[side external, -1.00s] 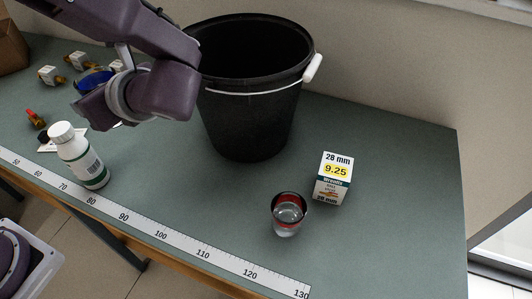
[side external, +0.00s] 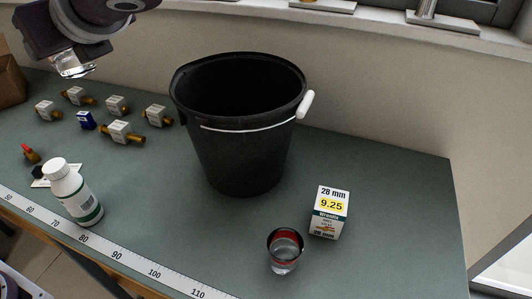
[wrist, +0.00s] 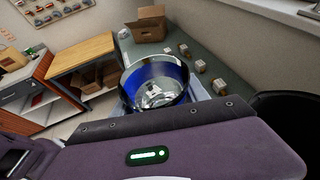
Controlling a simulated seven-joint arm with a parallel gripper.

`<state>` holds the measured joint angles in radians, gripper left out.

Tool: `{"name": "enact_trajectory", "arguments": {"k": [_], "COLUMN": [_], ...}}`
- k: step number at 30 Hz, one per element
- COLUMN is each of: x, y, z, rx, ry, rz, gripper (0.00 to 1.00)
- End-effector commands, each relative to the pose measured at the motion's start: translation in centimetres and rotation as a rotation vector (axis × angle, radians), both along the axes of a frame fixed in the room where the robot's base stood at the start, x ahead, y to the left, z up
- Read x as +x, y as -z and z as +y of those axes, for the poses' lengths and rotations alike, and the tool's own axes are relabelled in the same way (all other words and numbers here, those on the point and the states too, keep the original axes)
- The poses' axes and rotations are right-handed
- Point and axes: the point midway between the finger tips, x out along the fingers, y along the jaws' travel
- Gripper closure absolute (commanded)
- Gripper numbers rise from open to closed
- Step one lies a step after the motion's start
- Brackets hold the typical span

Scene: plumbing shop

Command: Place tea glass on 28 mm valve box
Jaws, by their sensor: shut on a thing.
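My gripper (side external: 74,50) is at the upper left of the side view, high above the bench and shut on a clear glass (side external: 74,67). In the wrist view this held glass (wrist: 157,84) shows a blue band and its open mouth. The fingertips are hard to make out. The 28 mm valve box (side external: 329,213), white with a yellow 9.25 label, stands upright on the bench at the right, far from my gripper. A second glass with a red band (side external: 285,252) stands in front of the box, to its left. Which is called the tea glass I cannot tell.
A large black bucket (side external: 240,145) stands between my gripper and the valve box. A white bottle (side external: 74,195) is at the left front, near a ruler strip (side external: 120,257). Bench right of the box is clear.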

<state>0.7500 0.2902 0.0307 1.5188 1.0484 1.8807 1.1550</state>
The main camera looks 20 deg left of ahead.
Motion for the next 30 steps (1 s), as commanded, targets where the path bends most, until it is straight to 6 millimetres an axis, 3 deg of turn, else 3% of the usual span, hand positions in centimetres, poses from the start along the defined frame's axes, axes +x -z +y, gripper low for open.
{"name": "enact_trajectory", "arguments": {"k": [8, 17, 23, 30], "x": [2.8, 7.8, 11.4, 14.6], "y": [0.9, 2.3, 2.9, 2.7], "z": [-2.5, -8.6, -15.2, -25.0], "rx": [0.001, 0.001, -0.001, -0.002], "ry": [0.144, 0.448, 0.729, 1.115], "rz": [0.001, 0.000, -0.003, -0.004], "gripper": [0.93, 0.93, 0.93, 0.93]}}
